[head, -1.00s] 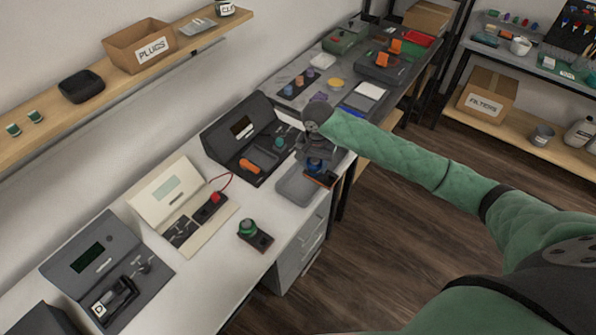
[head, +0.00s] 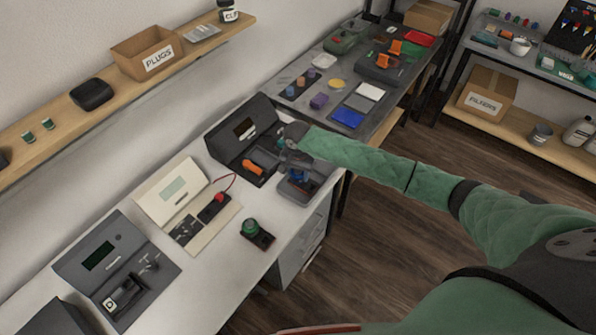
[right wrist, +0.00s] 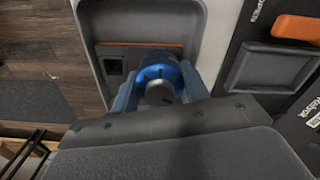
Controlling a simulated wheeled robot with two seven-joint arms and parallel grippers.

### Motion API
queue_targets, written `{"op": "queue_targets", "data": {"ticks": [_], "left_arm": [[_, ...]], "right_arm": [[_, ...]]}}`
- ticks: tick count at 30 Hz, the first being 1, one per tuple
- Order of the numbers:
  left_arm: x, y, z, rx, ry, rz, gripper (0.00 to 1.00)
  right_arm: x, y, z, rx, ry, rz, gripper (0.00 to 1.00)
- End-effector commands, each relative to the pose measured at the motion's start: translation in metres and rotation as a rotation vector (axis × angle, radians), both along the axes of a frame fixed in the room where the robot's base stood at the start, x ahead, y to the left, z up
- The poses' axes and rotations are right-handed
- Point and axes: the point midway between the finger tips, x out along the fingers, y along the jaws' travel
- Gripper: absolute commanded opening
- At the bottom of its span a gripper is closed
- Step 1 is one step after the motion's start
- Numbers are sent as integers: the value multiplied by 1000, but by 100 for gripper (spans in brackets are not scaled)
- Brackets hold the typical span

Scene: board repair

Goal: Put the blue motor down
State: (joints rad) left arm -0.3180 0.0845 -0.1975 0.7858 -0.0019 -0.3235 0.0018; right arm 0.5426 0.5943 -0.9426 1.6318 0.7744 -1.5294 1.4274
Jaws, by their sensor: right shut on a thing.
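My right gripper (head: 297,166) is shut on the blue motor (head: 297,176), over the grey tray (head: 290,192) at the right end of the white bench. In the right wrist view the two blue-grey fingers (right wrist: 160,90) hold the motor (right wrist: 161,72) from both sides, inside the outline of the tray (right wrist: 85,35). I cannot tell whether the motor touches the tray floor. A dark part with an orange edge (right wrist: 138,52) lies in the tray beside the motor. My left gripper is not in view.
A dark test case with an orange handle (head: 252,167) stands left of the tray. A cream tester (head: 170,190) and a green-knobbed part (head: 251,228) are nearer on the bench. A grey table with a blue pad (head: 348,117) stands behind.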

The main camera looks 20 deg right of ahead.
Motion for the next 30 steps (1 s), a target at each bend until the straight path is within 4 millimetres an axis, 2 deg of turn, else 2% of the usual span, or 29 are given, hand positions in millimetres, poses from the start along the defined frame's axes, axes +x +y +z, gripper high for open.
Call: {"op": "queue_targets", "data": {"ticks": [10,11,12,21,26,28,30], "left_arm": [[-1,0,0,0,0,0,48],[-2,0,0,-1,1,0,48],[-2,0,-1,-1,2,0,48],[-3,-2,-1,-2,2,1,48],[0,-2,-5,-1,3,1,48],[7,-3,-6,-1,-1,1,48],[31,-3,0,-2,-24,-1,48]], "right_arm": [[0,0,-2,0,0,0,22],[0,0,-3,0,0,0,50],[0,0,-3,0,0,0,55],[0,0,-2,0,0,0,55],[0,0,8,-1,-1,1,55],[0,0,18,0,-1,1,55],[0,0,31,0,-3,2,55]]}}
